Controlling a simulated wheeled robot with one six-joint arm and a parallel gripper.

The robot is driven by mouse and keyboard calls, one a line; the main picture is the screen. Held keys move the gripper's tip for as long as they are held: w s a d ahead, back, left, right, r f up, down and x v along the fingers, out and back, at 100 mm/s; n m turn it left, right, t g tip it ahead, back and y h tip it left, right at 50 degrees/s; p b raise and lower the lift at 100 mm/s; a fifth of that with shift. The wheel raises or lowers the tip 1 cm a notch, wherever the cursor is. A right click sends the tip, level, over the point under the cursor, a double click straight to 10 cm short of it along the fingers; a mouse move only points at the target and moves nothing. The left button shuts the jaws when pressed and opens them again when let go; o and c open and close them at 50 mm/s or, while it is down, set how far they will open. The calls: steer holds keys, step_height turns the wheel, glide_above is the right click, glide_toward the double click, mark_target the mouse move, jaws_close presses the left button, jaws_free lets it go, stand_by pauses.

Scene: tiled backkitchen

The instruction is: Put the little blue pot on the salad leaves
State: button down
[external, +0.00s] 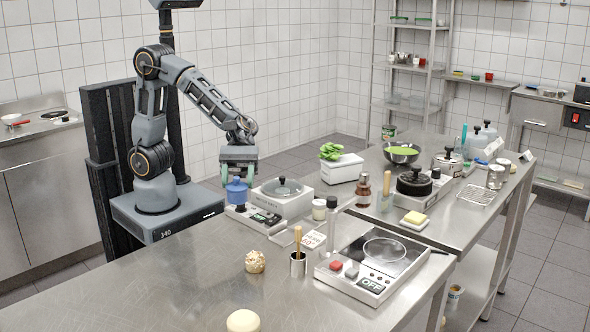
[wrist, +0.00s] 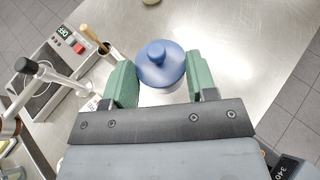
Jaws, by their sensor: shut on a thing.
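The little blue pot (external: 237,192), with a knobbed lid, is below my gripper (external: 238,172) in the external view. In the wrist view the blue pot (wrist: 160,68) sits between the two green fingers of my gripper (wrist: 162,80), which is shut on it. The pot looks upright; I cannot tell for sure whether its base touches anything. The green salad leaves (external: 331,151) are on top of a white box (external: 342,169), to the right of and farther back than the pot. The leaves do not show in the wrist view.
A lidded pan on a white cooker (external: 282,198) stands between the pot and the leaves. Jars, a dark bottle (external: 363,190) and a hob (external: 372,268) stand to the right. The steel table's front left (external: 160,290) is mostly clear.

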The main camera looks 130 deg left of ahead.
steer(key=s+a+r+n+t+y+p, duration=0.1)
steer(key=s+a+r+n+t+y, duration=0.15)
steer(key=a, duration=0.45)
steer(key=s+a+r+n+t+y+p, duration=0.1)
steer(key=a+r+n+y, duration=0.15)
steer(key=a, duration=0.45)
steer(key=s+a+r+n+y+p, duration=0.1)
steer(key=s+a+r+n+y, duration=0.4)
steer(key=s+a, duration=0.4)
steer(key=s+a+r+n+y+p, duration=0.1)
steer(key=s+a+r+n+y, duration=0.2)
steer(key=s+a+n+y, duration=0.55)
steer(key=m+g+b, duration=0.2)
glide_above(324, 144)
steer(key=shift+h, duration=0.25)
steer(key=f, duration=0.9)
steer(key=shift+s+d+f, duration=0.15)
steer(key=shift+d+f, duration=0.05)
steer(key=shift+d, duration=0.15)
steer(key=f, duration=0.3)
steer(key=shift+w+a+f, duration=0.15)
steer(key=shift+w+a, duration=0.05)
steer(key=shift+a, duration=0.1)
steer(key=shift+f, duration=0.25)
